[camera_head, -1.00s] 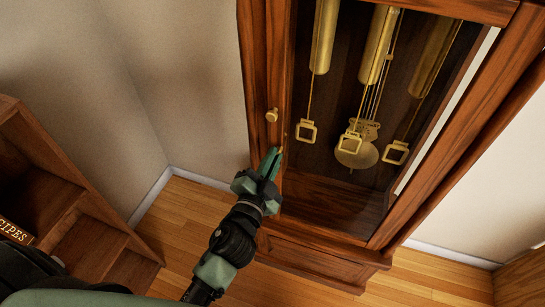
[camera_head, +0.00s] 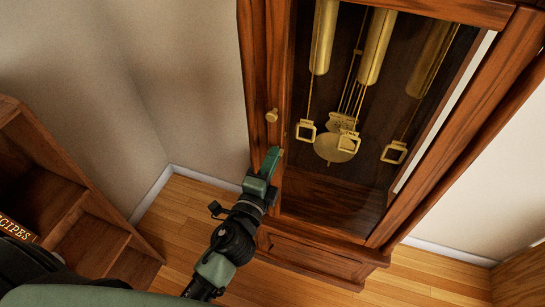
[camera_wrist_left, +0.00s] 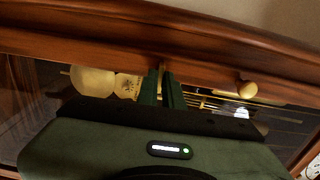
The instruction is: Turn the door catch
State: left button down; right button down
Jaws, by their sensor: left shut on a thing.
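The tall wooden clock case has a door frame (camera_head: 276,60) on its left side, with a round brass knob (camera_head: 271,116) on it. The knob also shows in the left wrist view (camera_wrist_left: 246,88). My left gripper (camera_head: 271,160) is at the door frame below the knob, its fingers pointing up at the wood. In the left wrist view its fingers (camera_wrist_left: 162,88) are close together on the small door catch (camera_wrist_left: 162,68), which they mostly hide. How far the catch is turned cannot be seen. My right gripper is in neither view.
Behind the clock's glass hang brass weights (camera_head: 325,40) and a round pendulum bob (camera_head: 336,150). A wooden shelf unit (camera_head: 75,215) stands at the lower left. Bare wall and some wooden floor (camera_head: 170,205) lie between the shelf and the clock.

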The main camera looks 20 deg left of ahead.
pick_arm(q)
jog(key=shift+w+r, duration=0.1)
jog(key=shift+r, duration=0.05)
dwell(0.4)
jog(key=c, duration=1.6)
grip_release()
jog(key=shift+o, duration=0.2)
